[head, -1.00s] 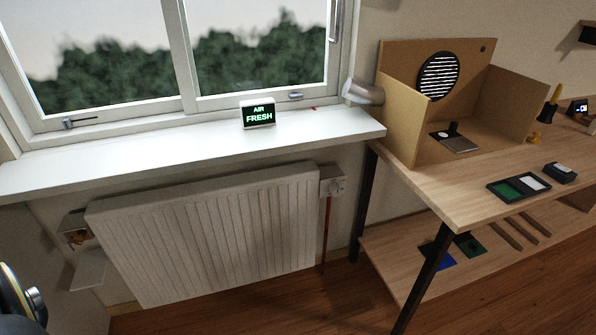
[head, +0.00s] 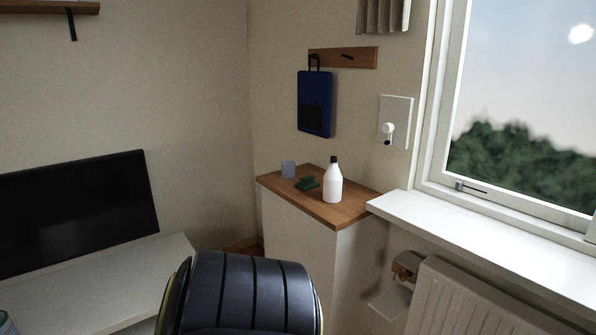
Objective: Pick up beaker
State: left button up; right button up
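A small pale blue-grey object (head: 288,169) stands at the back left of a wooden cabinet top (head: 345,211). It may be the beaker, but it is too small to tell for sure. Neither gripper is in view, so their fingers and anything in them are hidden.
A white bottle with a black cap (head: 333,182) and a green item (head: 307,183) are on the same cabinet top. A blue bag or board (head: 314,103) hangs above. A black screen (head: 75,210) stands at the left; a white window sill (head: 490,243) lies right.

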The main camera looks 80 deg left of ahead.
aim_at(288, 166)
jog(key=u, duration=2.7)
